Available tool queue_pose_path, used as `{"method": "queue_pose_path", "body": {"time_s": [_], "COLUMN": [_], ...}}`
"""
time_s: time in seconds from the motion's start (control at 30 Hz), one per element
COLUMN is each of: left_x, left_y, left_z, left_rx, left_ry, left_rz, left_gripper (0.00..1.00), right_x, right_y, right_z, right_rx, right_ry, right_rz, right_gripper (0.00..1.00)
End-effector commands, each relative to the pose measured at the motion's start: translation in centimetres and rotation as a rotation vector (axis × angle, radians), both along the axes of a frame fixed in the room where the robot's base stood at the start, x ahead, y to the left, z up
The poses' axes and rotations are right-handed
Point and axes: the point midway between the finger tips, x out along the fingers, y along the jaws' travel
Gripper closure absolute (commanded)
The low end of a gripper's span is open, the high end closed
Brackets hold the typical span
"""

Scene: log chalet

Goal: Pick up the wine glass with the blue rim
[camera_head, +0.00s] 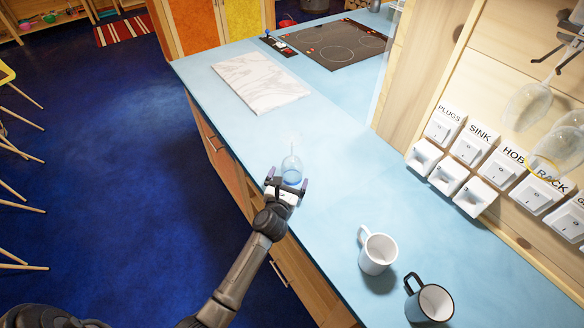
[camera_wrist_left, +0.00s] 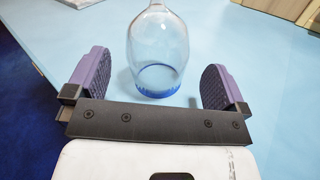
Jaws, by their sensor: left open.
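The clear wine glass with the blue rim (camera_head: 291,165) appears to stand upside down on the light blue counter, its rim down and its stem up. In the left wrist view the glass (camera_wrist_left: 158,45) shows its bowl and blue rim between the finger pads; its stem is cut off at the top edge. My left gripper (camera_head: 287,180) is open, low over the counter's left edge. Its purple-backed fingers lie to either side of the glass, with visible gaps. My right gripper is not in view.
A marble board (camera_head: 260,80) and a black hob (camera_head: 338,43) lie farther along the counter (camera_head: 340,175). A white mug (camera_head: 377,254) and a black-rimmed mug (camera_head: 430,303) stand nearer on the right. Glasses (camera_head: 527,106) hang by the labelled switches (camera_head: 505,165), one yellow-rimmed.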

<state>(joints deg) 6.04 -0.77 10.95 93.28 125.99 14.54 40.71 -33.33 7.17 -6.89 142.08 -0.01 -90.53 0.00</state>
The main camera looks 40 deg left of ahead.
Motion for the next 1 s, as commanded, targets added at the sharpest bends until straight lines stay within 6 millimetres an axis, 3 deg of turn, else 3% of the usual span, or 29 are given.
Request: {"method": "queue_pose_path", "body": {"time_s": [0.4, 0.73, 1.0], "left_x": [4.3, 4.6, 4.6], "left_y": [1.8, 2.0, 2.0], "left_z": [-0.1, -0.1, -0.2], "left_rx": [-0.001, 0.001, 0.0], "left_ry": [-0.001, 0.0, 0.0], "left_rz": [0.001, 0.0, 0.0], "left_gripper": [0.0, 0.0, 0.26], "right_x": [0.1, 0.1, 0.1], "right_y": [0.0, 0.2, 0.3], "right_z": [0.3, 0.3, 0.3], "right_rx": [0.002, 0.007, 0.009], "right_ry": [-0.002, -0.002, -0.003], "right_rz": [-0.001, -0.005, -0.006], "right_gripper": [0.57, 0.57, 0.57]}}
